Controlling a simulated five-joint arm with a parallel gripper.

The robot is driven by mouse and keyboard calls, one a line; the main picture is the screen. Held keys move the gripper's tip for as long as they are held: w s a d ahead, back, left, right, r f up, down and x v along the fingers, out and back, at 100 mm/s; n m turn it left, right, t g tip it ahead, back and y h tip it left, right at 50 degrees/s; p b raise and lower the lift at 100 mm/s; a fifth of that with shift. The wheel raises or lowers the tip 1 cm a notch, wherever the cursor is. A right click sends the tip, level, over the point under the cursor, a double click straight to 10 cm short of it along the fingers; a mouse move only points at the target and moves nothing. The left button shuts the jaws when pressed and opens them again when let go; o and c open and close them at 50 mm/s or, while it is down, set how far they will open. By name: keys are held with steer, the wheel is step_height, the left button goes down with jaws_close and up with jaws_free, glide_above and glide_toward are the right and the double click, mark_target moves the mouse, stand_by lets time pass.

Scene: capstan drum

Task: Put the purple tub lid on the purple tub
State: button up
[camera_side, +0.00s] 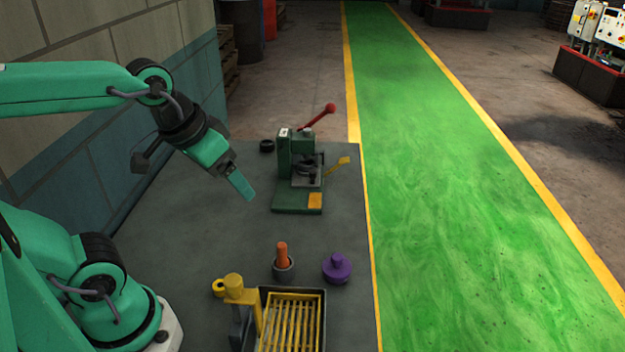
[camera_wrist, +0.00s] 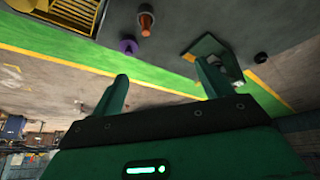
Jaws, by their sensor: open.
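One purple object (camera_side: 337,268) stands on the grey table, right of the orange peg and near the right table edge. It has a wide round body with a narrower knob on top. I see no second purple piece, and I cannot tell whether this is the lid alone or the lid on the tub. It also shows small in the wrist view (camera_wrist: 128,46). My gripper (camera_side: 243,187) is open and empty, above the table at upper left of the purple object and well apart from it. Its two fingers show spread in the wrist view (camera_wrist: 162,76).
An orange peg (camera_side: 282,253) stands in a grey cup (camera_side: 284,271). A yellow-slatted tray (camera_side: 322,320) and a yellow-topped fixture (camera_side: 236,290) are at the front. A green press (camera_side: 283,160) with a red-knobbed lever and a black ring (camera_side: 267,146) stand at the back. Mid-table is clear.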

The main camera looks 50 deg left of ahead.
steer(key=shift+s+a+f+m+t, duration=0.1)
steer(key=shift+s+a+m+t, duration=0.1)
steer(key=shift+s, duration=0.25)
steer(key=shift+s+a+f+m+t, duration=0.1)
steer(key=shift+s+a, duration=0.05)
steer(key=shift+s, duration=0.3)
